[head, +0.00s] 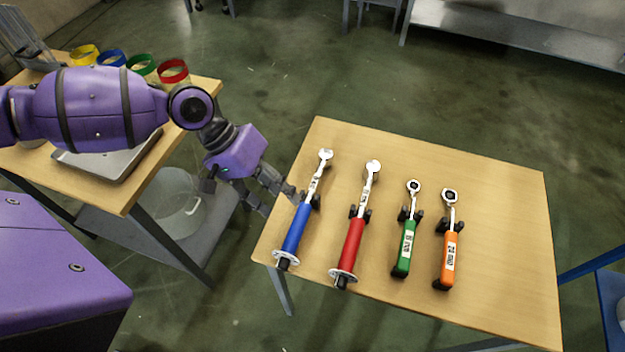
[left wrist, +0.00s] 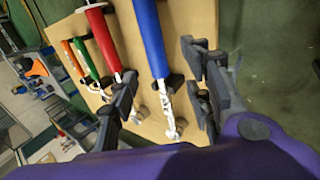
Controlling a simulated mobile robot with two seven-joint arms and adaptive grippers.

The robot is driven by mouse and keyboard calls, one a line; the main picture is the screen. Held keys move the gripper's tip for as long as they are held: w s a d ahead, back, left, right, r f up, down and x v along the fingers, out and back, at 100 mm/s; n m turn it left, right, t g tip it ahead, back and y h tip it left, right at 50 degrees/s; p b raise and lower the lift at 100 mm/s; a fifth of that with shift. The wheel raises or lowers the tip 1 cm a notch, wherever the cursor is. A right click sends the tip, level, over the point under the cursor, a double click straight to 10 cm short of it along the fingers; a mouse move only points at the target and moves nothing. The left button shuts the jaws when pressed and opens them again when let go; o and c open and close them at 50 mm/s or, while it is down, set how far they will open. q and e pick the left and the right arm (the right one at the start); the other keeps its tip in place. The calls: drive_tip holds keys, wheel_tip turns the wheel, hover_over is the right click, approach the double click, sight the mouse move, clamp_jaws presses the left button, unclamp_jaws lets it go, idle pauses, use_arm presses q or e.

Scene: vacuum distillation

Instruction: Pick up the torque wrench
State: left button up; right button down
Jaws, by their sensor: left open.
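Several wrenches lie on dark holders in a row on a wooden table (head: 500,210). They are a blue-handled wrench (head: 297,228), a red-handled wrench (head: 352,245), a green-handled wrench (head: 404,250) and an orange-handled wrench (head: 449,258). The frames do not show which one the task means. My left gripper (head: 278,200) is open at the table's left edge, beside the blue wrench. In the left wrist view the blue wrench (left wrist: 150,40) appears between the spread fingers, with its silver shaft and head pointing toward the wrist. The fingers are not closed on it. My right gripper is out of view.
At left, another wooden table (head: 120,195) holds a flat metal plate (head: 110,160) and several coloured rings, including a red one (head: 172,70). A clear container (head: 178,205) stands on its lower shelf. The right part of the wrench table is bare.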

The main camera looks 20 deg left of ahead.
sight(299, 211)
use_arm(q)
drive_tip(key=x, duration=0.6)
drive_tip(key=shift+d+f, duration=0.2)
drive_tip(key=shift+d, duration=0.15)
clamp_jaws()
drive_tip(key=shift+w+r, duration=0.1)
drive_tip(key=shift+w, duration=0.05)
